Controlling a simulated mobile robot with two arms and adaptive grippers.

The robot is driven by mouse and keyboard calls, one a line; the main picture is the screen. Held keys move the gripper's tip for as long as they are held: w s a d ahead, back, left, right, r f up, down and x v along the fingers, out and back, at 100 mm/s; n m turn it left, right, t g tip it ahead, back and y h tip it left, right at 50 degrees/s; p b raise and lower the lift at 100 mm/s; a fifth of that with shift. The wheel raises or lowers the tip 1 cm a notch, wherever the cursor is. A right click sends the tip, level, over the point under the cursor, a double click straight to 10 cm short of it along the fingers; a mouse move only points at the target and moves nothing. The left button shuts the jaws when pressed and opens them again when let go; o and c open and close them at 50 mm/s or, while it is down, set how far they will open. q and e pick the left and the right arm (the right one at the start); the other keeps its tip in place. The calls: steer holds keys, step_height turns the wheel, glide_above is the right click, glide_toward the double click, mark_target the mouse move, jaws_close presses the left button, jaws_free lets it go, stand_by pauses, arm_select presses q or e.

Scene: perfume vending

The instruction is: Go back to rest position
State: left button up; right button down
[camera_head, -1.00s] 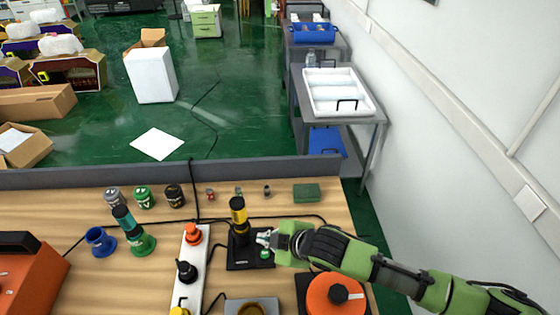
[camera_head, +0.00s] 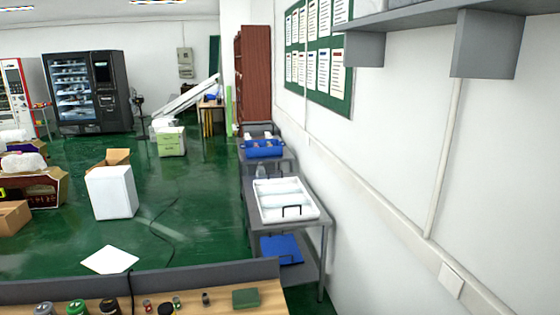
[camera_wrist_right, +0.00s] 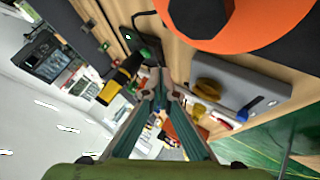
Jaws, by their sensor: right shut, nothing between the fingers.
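In the right wrist view my right gripper (camera_wrist_right: 159,82) is shut, with its two fingers meeting at the tips and nothing between them. A yellow and black bottle-like piece (camera_wrist_right: 121,78) is beside the fingertips on the left. A grey plate with a brownish-yellow round part (camera_wrist_right: 207,90) lies to the right. A large orange round piece (camera_wrist_right: 262,22) fills the upper right. Neither gripper shows in the head view. My left gripper is in no view.
The head view shows the back strip of the wooden bench (camera_head: 215,306) with several small jars and a green box (camera_head: 246,298). Behind its grey panel (camera_head: 190,275) are green floor, a white box (camera_head: 112,193) and a grey cart (camera_head: 315,228) by the right wall.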

steer(key=s+d+r+m, duration=0.2)
steer(key=s+r+m, duration=0.1)
steer(key=s+m, duration=0.25)
steer(key=s+d+f+m+g+h, duration=0.15)
steer(key=s+d+m, duration=0.35)
steer(key=d, duration=0.5)
steer(key=s+d+f+m+h, duration=0.25)
steer(key=s+d, duration=0.35)
steer(key=d, duration=0.3)
steer(key=s+d+f+m+g+h, duration=0.1)
steer(key=s+d+m+h, duration=0.2)
steer(key=s+d+m, duration=0.5)
step_height(320, 180, down, 31)
steer(key=w+d+n+b, duration=0.1)
steer(key=w+n+b, duration=0.1)
steer(key=n+b, duration=0.3)
arm_select(q)
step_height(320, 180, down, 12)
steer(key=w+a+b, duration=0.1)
steer(key=b, duration=0.6)
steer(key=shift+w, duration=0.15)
arm_select(e)
steer(key=s+d+f+g, duration=0.1)
steer(key=s+f, duration=0.8)
steer(key=f, duration=0.3)
steer(key=s+d+f+m+g, duration=0.1)
steer(key=s+d+f, duration=0.1)
steer(key=s+f, duration=0.7)
step_height(320, 180, down, 3)
steer(key=shift+r, duration=0.1)
